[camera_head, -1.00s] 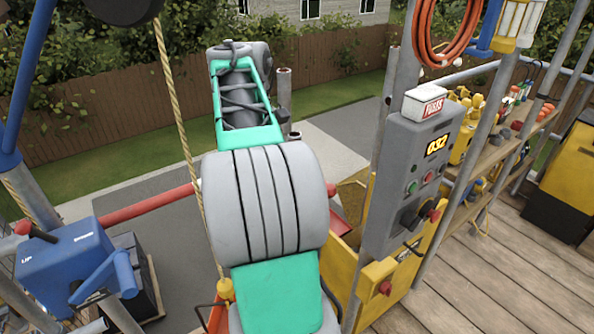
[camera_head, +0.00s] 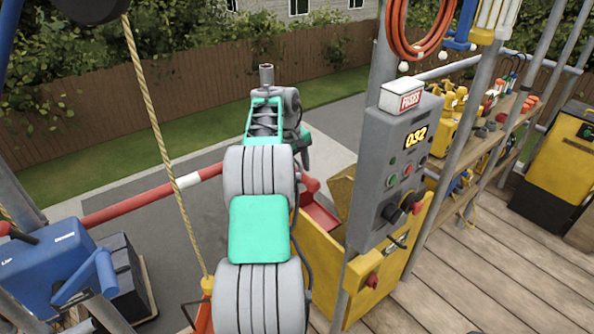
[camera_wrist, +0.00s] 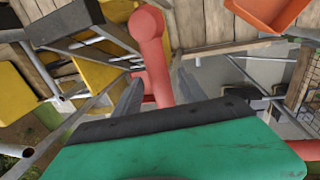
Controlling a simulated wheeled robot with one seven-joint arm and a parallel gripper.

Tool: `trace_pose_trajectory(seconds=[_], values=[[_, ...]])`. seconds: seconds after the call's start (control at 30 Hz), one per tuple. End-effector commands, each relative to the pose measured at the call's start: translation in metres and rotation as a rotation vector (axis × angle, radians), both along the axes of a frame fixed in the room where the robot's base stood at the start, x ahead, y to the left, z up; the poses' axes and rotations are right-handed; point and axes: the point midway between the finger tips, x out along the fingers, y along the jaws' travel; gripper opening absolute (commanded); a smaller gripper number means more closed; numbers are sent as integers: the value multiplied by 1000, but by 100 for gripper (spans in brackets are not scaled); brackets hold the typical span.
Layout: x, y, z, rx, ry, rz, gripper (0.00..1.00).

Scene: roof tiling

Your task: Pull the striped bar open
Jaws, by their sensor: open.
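The striped bar (camera_head: 150,197), red with a white band, runs across the opening at the platform's far edge in the head view. My arm hides its middle; red parts show again to the arm's right. My gripper (camera_head: 305,152) is beyond the arm, near the bar's right-hand part, fingers pointing down. In the wrist view, my open gripper (camera_wrist: 159,92) has its two grey fingers apart. A red bar piece (camera_wrist: 158,84) shows between them, with a rounded red end above. I cannot tell whether the fingers touch it.
A grey control box (camera_head: 395,170) with a lit display stands on a post to the right, close to the arm. A yellow panel (camera_head: 325,262) is below it. A rope (camera_head: 160,125) hangs left of the arm. A blue winch box (camera_head: 45,275) sits at lower left.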

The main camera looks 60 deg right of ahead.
Motion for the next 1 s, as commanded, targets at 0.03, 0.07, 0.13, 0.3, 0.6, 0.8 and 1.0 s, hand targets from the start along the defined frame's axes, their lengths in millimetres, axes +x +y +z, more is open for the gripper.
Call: trace_pose_trajectory(seconds=[0.03, 0.07, 0.13, 0.3, 0.6, 0.8, 1.0], values=[[0, 0, 1, 0, 0, 0, 49], [0, 0, 1, 0, 0, 0, 49], [0, 0, 1, 0, 0, 1, 49], [0, 0, 1, 0, 0, 1, 35], [0, 0, 1, 0, 0, 1, 11], [0, 0, 1, 0, 0, 1, 0], [0, 0, 1, 0, -1, 1, 0]])
